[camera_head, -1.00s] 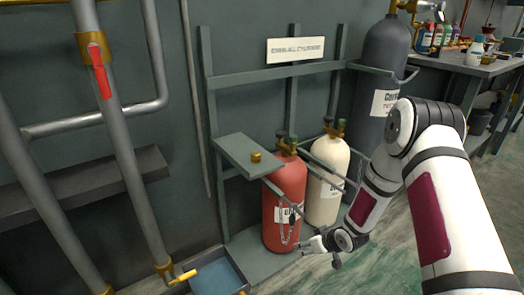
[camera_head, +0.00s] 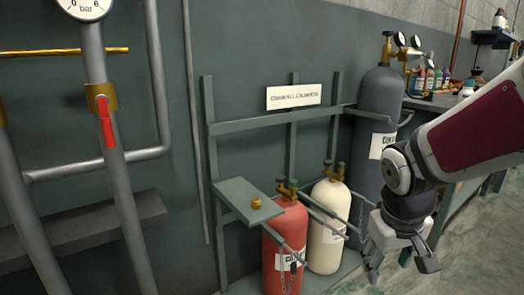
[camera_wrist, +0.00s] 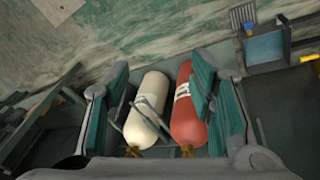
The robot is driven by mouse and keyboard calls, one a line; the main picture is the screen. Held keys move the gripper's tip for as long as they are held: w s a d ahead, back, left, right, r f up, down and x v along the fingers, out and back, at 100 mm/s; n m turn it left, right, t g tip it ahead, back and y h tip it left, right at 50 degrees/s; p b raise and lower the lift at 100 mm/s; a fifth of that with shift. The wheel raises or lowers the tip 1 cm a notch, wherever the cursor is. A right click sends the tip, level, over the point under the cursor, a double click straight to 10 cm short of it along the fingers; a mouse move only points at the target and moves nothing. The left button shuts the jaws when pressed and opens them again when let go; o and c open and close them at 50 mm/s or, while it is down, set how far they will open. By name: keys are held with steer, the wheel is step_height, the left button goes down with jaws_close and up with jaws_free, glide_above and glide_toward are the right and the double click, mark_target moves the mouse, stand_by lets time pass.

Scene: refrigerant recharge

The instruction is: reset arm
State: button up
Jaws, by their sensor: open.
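My gripper (camera_head: 398,264) is open and empty at the right of the head view, in front of the cylinder rack and apart from it. In the wrist view my gripper (camera_wrist: 160,95) shows its two teal-padded fingers wide apart. Between them in the picture are a cream cylinder (camera_wrist: 149,103) and a red cylinder (camera_wrist: 187,120), some way off. In the head view the red cylinder (camera_head: 284,235) and the cream cylinder (camera_head: 327,232) stand upright in the rack, with a chain hanging by the red one. The tall dark grey cylinder (camera_head: 380,115) stands to their right.
Pipes with a red-handled valve (camera_head: 106,118) run up the left wall. A workbench with bottles (camera_head: 430,100) is at the back right. Green floor (camera_head: 460,245) is open at right.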

steer(key=s+a+r+m+g+y, duration=0.1)
steer(key=s+a+r, duration=0.15)
steer(key=s, duration=0.95)
steer(key=s+a+r+m+g+y, duration=0.1)
steer(key=s+a+r+g, duration=0.15)
steer(key=s, duration=1.05)
step_height(320, 180, up, 41)
steer(key=t+p, duration=0.5)
steer(key=p, duration=3.3)
steer(key=shift+d+f+n, duration=0.2)
steer(key=shift+d+n, duration=0.05)
steer(key=shift+n, duration=0.05)
